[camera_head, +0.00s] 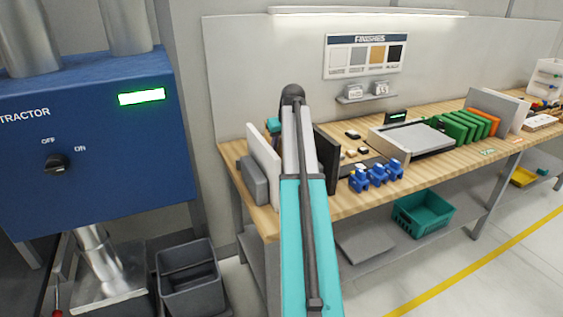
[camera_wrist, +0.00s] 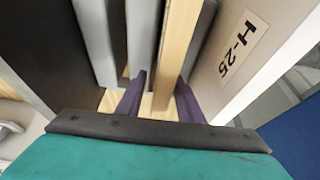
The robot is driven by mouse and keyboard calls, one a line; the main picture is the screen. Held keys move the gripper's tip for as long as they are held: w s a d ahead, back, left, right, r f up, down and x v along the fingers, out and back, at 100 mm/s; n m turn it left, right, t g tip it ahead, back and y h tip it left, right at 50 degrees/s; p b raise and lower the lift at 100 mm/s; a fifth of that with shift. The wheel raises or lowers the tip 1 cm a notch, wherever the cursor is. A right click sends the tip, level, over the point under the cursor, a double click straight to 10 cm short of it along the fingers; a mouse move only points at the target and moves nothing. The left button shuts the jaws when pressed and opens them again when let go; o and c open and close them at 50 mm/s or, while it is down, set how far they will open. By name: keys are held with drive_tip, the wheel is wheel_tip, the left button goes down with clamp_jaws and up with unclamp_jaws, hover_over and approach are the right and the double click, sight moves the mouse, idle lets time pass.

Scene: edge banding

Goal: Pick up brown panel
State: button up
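The brown panel (camera_wrist: 179,40) is a thin light-tan board standing on edge in the wrist view. My gripper (camera_wrist: 160,77) has its two dark fingers on either side of this board. A gap shows between the left finger and the board; the right finger is close beside it, and I cannot tell whether it touches. The gripper is open. In the head view my own arm hides the gripper and the brown panel.
Grey panels (camera_wrist: 142,30) and a black panel (camera_wrist: 35,45) stand to the left in the wrist view. A white panel marked H-25 (camera_wrist: 225,75) stands close on the right. Blue clamps (camera_head: 375,177) sit on the wooden bench (camera_head: 345,203).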

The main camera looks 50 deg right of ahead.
drive_tip(key=shift+c, duration=0.3)
clamp_jaws()
idle(1.1)
